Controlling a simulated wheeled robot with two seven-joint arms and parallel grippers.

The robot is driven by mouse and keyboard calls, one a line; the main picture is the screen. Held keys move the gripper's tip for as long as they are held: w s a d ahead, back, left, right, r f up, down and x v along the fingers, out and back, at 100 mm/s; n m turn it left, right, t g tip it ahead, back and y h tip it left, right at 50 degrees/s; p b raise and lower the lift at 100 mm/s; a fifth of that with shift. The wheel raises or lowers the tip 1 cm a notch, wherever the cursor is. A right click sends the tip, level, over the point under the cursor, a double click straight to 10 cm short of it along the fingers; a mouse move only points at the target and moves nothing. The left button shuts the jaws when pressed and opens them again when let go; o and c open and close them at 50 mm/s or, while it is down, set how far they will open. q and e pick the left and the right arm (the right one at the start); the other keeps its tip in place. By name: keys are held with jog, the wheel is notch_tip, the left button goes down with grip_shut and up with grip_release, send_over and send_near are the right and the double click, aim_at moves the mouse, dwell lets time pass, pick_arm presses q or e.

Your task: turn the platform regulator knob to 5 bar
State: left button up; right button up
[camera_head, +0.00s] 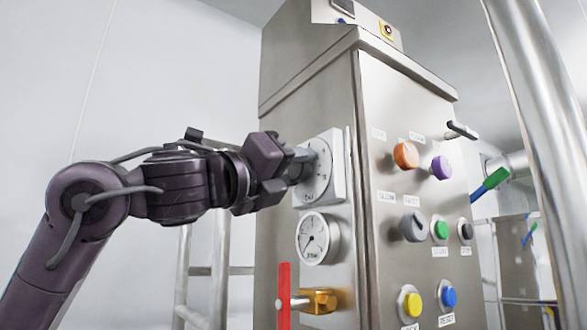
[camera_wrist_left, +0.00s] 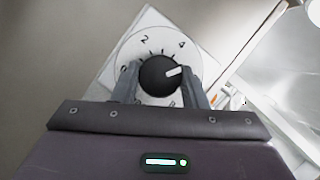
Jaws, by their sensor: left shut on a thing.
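The black regulator knob (camera_wrist_left: 158,78) sits at the centre of a white round dial on a square plate (camera_wrist_left: 138,22). Its white pointer points right and slightly up, clockwise past the 4. The 2, 4 and part of the 8 show; the mark near the pointer is hidden by a finger. My left gripper (camera_wrist_left: 161,88) is shut on the knob, one finger on each side. In the head view my left gripper (camera_head: 299,164) reaches the dial plate (camera_head: 336,160) on the cabinet's left face and hides the knob. My right gripper is not in view.
A pressure gauge (camera_head: 318,239) is below the dial, with a brass valve (camera_head: 318,301) and red handle (camera_head: 284,296) lower. The steel cabinet's right face (camera_head: 385,270) carries several coloured buttons and knobs. A steel post (camera_head: 535,110) stands at the right.

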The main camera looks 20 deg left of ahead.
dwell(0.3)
pick_arm(q)
jog(key=o, duration=1)
jog(key=shift+a, duration=0.1)
jog(key=shift+c, duration=0.2)
jog(key=shift+s+a+f+b, duration=0.15)
jog(key=shift+s+f+b, duration=0.2)
jog(key=shift+s+b, duration=0.15)
jog(key=b+v, duration=0.3)
jog(key=v, duration=0.3)
jog(key=shift+s+a+b, duration=0.2)
jog(key=shift+s+b, duration=0.15)
jog(key=shift+r, duration=0.1)
